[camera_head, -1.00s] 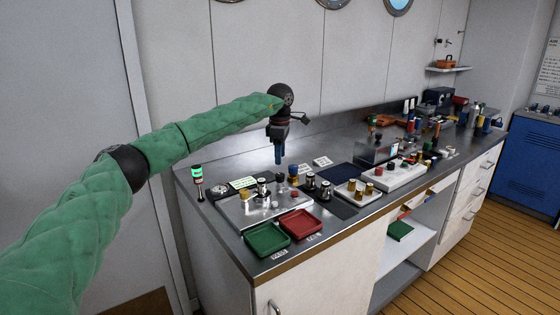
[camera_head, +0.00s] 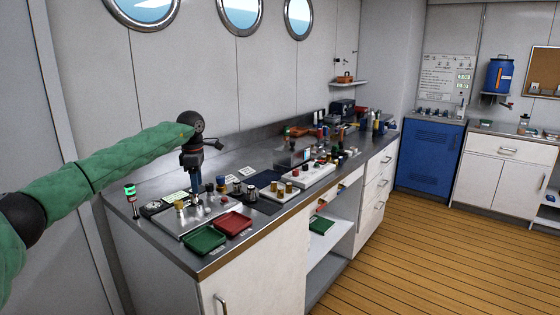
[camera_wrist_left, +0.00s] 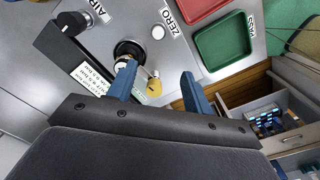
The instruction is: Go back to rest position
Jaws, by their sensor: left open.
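My left arm, in a green quilted sleeve, comes in from the left in the head view. My left gripper (camera_head: 196,182) hangs pointing down above the panel (camera_head: 180,220) on the steel counter. In the left wrist view its two blue fingers (camera_wrist_left: 158,88) are apart. A brass-coloured fitting (camera_wrist_left: 154,88) and a dark round port (camera_wrist_left: 130,50) show behind and between the fingers; I cannot tell their exact distance from the fingertips. No held object is visible. My right gripper is not in view.
A green tray (camera_head: 204,240) and a red tray (camera_head: 233,224) lie at the counter's front edge. A signal light (camera_head: 131,197) stands at the left end. Several knobs and fittings crowd the counter to the right. The wooden floor (camera_head: 430,250) is clear.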

